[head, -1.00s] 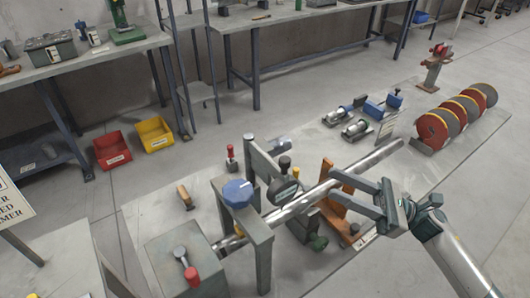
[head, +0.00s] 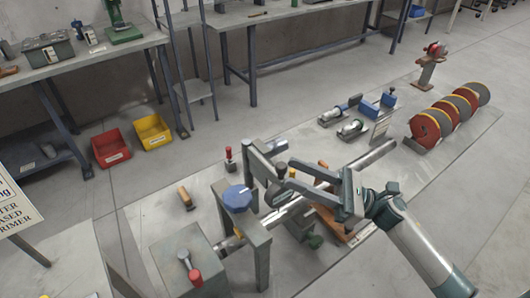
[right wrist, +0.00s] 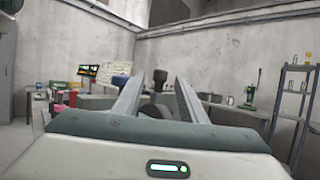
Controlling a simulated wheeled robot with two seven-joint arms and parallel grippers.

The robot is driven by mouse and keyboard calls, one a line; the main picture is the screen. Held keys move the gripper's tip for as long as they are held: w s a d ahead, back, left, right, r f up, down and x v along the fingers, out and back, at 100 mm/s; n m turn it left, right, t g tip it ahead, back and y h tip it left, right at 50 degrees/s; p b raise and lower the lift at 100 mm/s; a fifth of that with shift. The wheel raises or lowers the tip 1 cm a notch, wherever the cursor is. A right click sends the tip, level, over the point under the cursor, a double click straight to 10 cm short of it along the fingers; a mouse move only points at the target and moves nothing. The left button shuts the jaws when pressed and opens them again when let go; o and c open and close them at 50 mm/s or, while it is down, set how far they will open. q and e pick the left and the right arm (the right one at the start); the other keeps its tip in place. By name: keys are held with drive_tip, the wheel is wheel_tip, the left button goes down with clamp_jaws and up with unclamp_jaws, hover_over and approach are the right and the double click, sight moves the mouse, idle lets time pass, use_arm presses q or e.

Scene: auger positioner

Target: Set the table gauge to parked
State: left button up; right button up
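A long metal shaft (head: 371,158) lies across the positioner on the work table (head: 150,210). A grey frame carries a blue knob (head: 237,198). Behind it stands a grey upright arm (head: 259,161) with a dark round part beside it; I cannot tell for sure which part is the table gauge. My right gripper (head: 283,175) reaches over the shaft, its fingertips near the upright arm and partly hiding the round part. In the right wrist view its two fingers (right wrist: 155,92) stand apart, with a dark round shape (right wrist: 153,110) beyond them. My left gripper is not in view.
A grey box with a red-knobbed lever (head: 191,271) stands at the near left. A red-topped peg (head: 229,157) and an orange bracket (head: 331,222) are close to the gripper. Red and grey discs (head: 430,128) stand at the right.

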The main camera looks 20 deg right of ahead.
sight(277, 165)
drive_tip(key=p+x, duration=0.3)
drive_tip(key=x, duration=0.4)
drive_tip(key=shift+r, duration=0.15)
drive_tip(key=shift+w+a+r+p, duration=0.1)
drive_tip(key=shift+w+a+p, duration=0.3)
drive_tip(key=shift+a, duration=0.3)
clamp_jaws()
